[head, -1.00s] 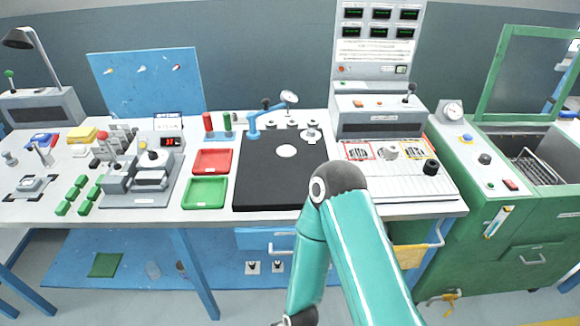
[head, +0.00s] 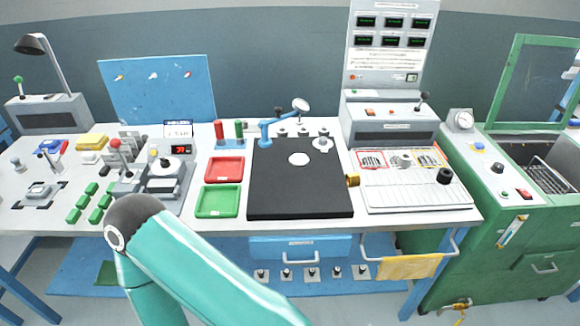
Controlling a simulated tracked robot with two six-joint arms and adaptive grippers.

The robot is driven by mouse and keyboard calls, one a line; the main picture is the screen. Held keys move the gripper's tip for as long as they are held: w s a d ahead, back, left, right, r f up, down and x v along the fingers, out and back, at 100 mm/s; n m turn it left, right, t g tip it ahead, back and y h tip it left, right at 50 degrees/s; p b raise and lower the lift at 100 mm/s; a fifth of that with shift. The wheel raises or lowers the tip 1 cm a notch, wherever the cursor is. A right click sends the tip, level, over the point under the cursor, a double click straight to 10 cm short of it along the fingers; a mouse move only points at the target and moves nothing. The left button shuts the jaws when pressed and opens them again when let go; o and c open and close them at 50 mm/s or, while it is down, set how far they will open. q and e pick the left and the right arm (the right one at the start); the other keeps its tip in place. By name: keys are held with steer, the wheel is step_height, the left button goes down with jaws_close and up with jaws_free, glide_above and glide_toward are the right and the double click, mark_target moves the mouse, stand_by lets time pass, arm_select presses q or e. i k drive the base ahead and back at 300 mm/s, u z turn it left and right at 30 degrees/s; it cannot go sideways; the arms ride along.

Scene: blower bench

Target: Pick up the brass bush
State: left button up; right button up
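The brass bush (head: 352,180) is a small gold-coloured cylinder. It is at the right edge of the black mat (head: 300,195), in the gap between the mat and the white slatted plate, and appears to lie on its side. Nothing touches it that I can see. Neither of my grippers is in view. Only a teal arm of mine shows, with its grey elbow at the lower left over the bench's front edge, well left of the bush.
A red tray (head: 224,170) and a green tray (head: 218,201) are left of the mat. A blue-armed magnifier (head: 270,128) stands at the mat's back. Right of the bush is the slatted plate (head: 418,196) with a black knob (head: 445,176). The mat's front is bare.

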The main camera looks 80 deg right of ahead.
mark_target(353, 180)
steer(key=u, duration=0.5)
steer(key=k, duration=2.6)
steer(key=z, duration=1.1)
steer(key=i, duration=1)
steer(key=u, duration=0.1)
